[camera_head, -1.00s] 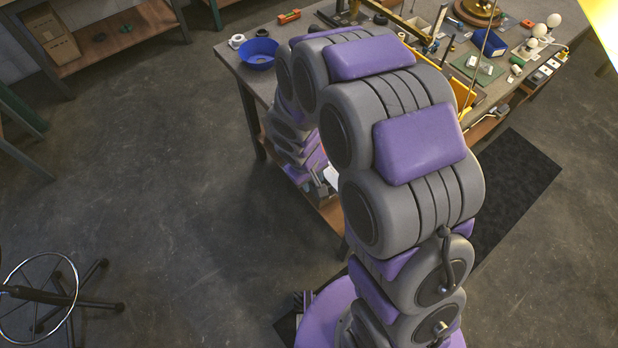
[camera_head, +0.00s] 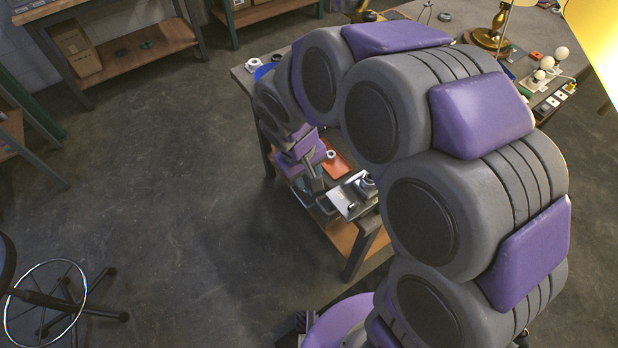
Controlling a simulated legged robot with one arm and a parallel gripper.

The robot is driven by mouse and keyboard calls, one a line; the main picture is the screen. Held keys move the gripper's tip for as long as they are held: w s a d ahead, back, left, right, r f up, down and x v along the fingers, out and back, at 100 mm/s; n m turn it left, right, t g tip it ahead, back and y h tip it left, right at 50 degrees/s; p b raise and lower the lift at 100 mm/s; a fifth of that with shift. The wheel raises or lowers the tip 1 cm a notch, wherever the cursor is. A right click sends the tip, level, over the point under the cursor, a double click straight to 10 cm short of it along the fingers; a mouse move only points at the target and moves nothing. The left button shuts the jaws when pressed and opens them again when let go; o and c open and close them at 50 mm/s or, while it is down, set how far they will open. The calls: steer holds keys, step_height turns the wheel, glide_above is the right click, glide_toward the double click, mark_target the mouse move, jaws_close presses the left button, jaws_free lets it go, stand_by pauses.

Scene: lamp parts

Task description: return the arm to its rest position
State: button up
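My arm, grey with purple pads, arches up from the lower right over the workbench and bends down at its left end. My gripper (camera_head: 316,184) hangs at the bench's near side, beside the things on its lower shelf. It is small and partly merged with the clutter behind it, so I cannot tell whether its fingers are open or shut. No held object can be made out. My arm hides much of the workbench top (camera_head: 243,76).
The bench's lower shelf (camera_head: 340,236) holds an orange piece (camera_head: 337,168) and metal parts (camera_head: 346,202). A brass lamp base (camera_head: 492,38) and white bulbs (camera_head: 547,63) stand on top. A wheeled stool (camera_head: 62,302) is lower left. The floor between is clear.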

stand_by(0.6)
steer(key=s+d+r+m+g, duration=0.1)
steer(key=s+d+r+m, duration=0.15)
steer(key=s+d, duration=0.3)
steer(key=s+d+r+m+g, duration=0.1)
steer(key=s+d+r, duration=0.35)
steer(key=d, duration=0.25)
steer(key=s+d+m, duration=0.1)
steer(key=s, duration=0.5)
steer(key=s+d+r+m+g+y, duration=0.1)
steer(key=s+m, duration=0.1)
steer(key=s, duration=0.5)
steer(key=shift+s+d+r+y, duration=0.25)
steer(key=shift+s+d+y, duration=0.05)
steer(key=shift+d, duration=0.1)
steer(key=shift+d+m, duration=0.1)
steer(key=shift+m, duration=0.15)
